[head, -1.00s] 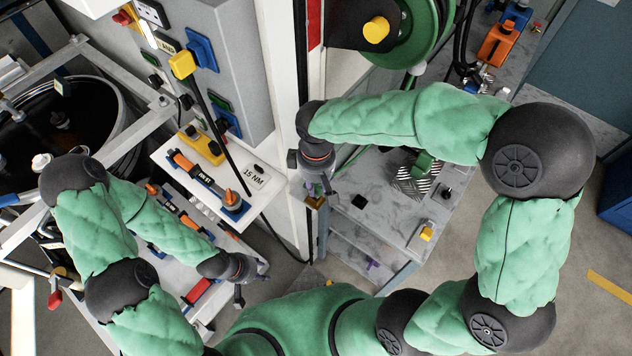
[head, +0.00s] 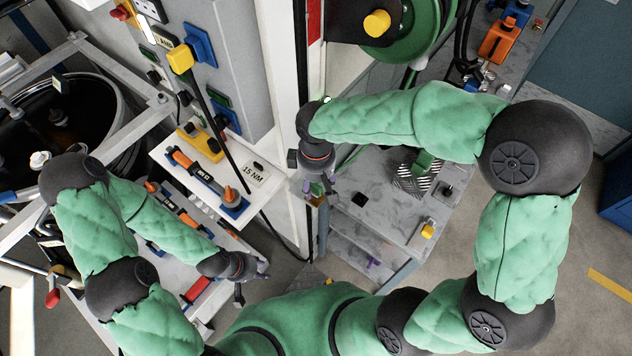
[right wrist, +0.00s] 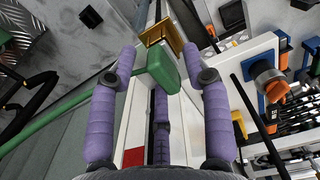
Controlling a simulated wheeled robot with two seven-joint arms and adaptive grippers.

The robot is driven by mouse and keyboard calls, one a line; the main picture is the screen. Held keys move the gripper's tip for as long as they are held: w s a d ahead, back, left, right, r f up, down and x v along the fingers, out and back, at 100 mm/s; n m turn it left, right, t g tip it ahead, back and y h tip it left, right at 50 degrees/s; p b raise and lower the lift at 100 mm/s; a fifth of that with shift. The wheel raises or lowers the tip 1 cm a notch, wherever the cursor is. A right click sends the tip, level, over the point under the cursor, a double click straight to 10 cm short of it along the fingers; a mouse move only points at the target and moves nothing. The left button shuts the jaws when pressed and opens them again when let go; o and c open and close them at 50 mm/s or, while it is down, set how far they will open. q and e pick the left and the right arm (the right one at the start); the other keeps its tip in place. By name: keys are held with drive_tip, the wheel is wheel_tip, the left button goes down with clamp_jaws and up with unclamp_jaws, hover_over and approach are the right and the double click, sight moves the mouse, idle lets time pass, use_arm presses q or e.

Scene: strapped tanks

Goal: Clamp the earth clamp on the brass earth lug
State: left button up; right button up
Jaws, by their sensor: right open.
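The green earth clamp (right wrist: 164,66) is between the purple fingers of my right gripper (right wrist: 160,50) in the right wrist view. Its green cable runs off to the lower left, passing behind the left finger. The brass earth lug (right wrist: 160,32) stands just beyond the clamp, by the fingertips. The clamp's front appears to meet the lug, but its jaws are hidden. My right gripper is open, with its fingers apart on either side of the clamp. In the head view, my right gripper (head: 317,186) points down by the white post. My left gripper (head: 240,290) hangs at lower left; its fingers are too small to read.
A green block on a striped pad (head: 415,175) sits on the grey bench (head: 375,190). A green cable reel (head: 425,30) is above. Black cables hang beside the cabinet.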

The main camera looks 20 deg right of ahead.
wheel_tip(320, 180, up, 12)
idle(0.6)
drive_tip(key=o, duration=1)
drive_tip(key=shift+o, duration=0.2)
drive_tip(key=shift+r, duration=0.1)
wheel_tip(320, 180, up, 9)
drive_tip(key=p, duration=0.8)
